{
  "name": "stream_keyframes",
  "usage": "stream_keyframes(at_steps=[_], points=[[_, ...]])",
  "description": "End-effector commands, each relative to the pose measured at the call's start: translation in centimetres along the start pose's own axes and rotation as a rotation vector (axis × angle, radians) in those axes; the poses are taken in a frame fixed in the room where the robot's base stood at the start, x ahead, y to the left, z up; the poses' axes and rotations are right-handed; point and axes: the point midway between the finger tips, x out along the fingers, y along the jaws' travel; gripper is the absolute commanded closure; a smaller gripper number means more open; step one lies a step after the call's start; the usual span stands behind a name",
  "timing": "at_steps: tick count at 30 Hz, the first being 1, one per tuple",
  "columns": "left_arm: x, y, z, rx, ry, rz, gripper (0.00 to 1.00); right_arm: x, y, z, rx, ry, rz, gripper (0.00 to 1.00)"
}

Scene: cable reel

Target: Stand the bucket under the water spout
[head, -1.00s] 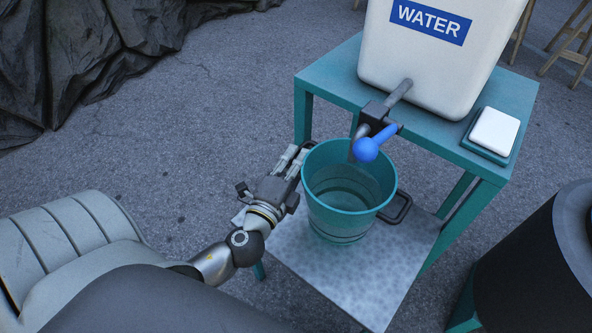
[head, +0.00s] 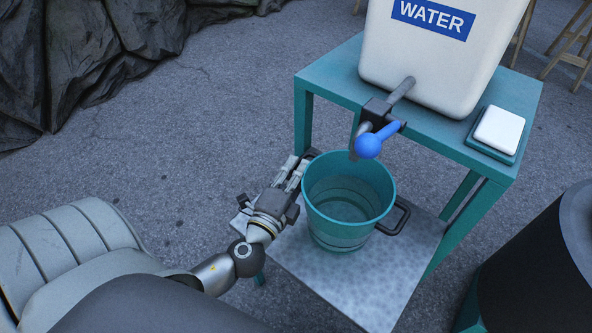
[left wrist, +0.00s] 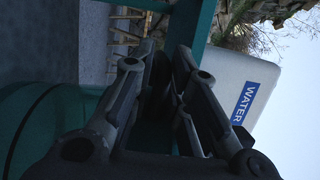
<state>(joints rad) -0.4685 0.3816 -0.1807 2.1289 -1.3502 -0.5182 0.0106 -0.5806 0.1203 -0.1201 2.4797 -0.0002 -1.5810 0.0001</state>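The teal bucket (head: 345,235) is upright over the grey lower shelf (head: 345,290) of the stand; I cannot tell whether its base touches the shelf. My left gripper (head: 299,168) is at the bucket's left side, its fingers closed around the dark handle there. In the left wrist view the fingers (left wrist: 163,85) converge on something dark, with the bucket (left wrist: 45,125) at the left. The water spout (head: 360,140), with its blue tap knob (head: 368,145), appears above the bucket's far rim. My right gripper is not in view.
The white water tank (head: 430,65) stands on the teal upper tabletop (head: 335,78), beside a white block (head: 499,131) on a teal base. A large dark drum (head: 530,265) is at the lower right. Dark rocks (head: 90,60) are at the upper left. Open pavement lies between.

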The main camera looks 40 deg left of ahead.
Motion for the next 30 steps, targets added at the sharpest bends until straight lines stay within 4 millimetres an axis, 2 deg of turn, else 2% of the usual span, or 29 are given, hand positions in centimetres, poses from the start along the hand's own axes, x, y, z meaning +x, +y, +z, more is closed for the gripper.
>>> stream_keyframes(at_steps=[1, 3, 15, 20, 27, 28, 30], points=[[0.0, 0.0, 0.0, 0.000, 0.000, 0.001, 0.74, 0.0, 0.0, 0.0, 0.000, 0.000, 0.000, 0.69], [0.0, 0.0, 0.0, 0.000, 0.000, 0.001, 0.67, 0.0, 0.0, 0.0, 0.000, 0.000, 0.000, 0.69], [0.0, -0.6, 0.0, 0.001, 0.000, 0.001, 0.67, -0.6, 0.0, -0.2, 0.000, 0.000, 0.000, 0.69], [-2.2, 0.1, 0.0, -0.001, 0.000, 0.005, 0.67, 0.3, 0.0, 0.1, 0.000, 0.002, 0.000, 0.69], [-6.4, 0.1, 0.0, 0.000, -0.001, 0.005, 0.67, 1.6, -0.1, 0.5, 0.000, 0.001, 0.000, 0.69], [-6.7, 0.0, 0.0, -0.001, -0.001, 0.003, 0.67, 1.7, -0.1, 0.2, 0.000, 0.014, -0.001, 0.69], [-7.6, 0.1, 0.0, 0.001, -0.001, 0.003, 0.67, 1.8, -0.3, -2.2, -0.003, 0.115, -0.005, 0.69]])
